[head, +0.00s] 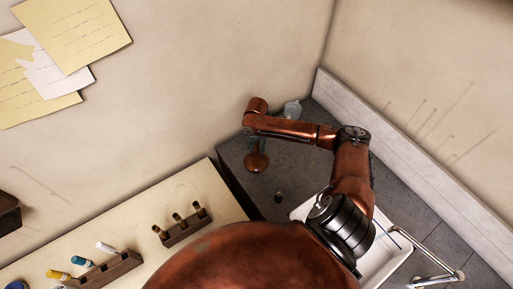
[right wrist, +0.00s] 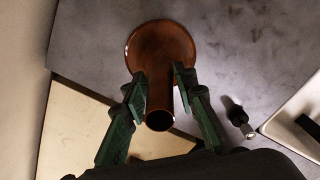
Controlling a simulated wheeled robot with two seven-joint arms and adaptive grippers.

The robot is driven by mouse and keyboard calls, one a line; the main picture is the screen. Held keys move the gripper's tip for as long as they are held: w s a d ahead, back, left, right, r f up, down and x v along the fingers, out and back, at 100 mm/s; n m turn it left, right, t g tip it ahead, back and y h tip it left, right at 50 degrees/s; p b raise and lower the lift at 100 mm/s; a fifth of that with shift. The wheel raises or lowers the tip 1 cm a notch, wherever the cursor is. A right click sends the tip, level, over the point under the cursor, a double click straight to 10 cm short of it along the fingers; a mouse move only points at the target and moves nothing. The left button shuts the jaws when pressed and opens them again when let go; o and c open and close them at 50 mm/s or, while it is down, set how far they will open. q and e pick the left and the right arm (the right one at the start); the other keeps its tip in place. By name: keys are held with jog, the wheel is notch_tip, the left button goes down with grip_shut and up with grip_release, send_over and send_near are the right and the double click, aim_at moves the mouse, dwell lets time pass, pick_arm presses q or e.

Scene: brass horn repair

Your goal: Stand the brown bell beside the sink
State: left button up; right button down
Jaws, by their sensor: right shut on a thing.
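The brown bell (head: 257,162) is in my right gripper (head: 254,141) over the grey counter, to the left of the white sink (head: 385,262). In the right wrist view the bell (right wrist: 160,45) has a wide flare pointing away from the camera and a narrow tube end towards it. The green fingers of my right gripper (right wrist: 160,82) are shut on either side of its neck. I cannot tell whether the flare touches the counter. The sink's pale rim (right wrist: 282,112) shows at the right of that view. My left gripper is not in view.
A small dark piece (head: 279,196) lies on the counter between bell and sink. A clear bottle (head: 292,109) stands near the back corner. A cream bench (head: 200,205) with wooden racks (head: 183,226) is at the left. Walls close the back; grey counter around the bell is mostly bare.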

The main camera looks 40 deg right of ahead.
jog(key=shift+f, duration=0.1)
jog(key=shift+f, duration=0.1)
jog(key=c, duration=1.6)
grip_release()
notch_tip(320, 180, up, 12)
jog(key=shift+r+b, duration=0.1)
jog(key=shift+b, duration=1.05)
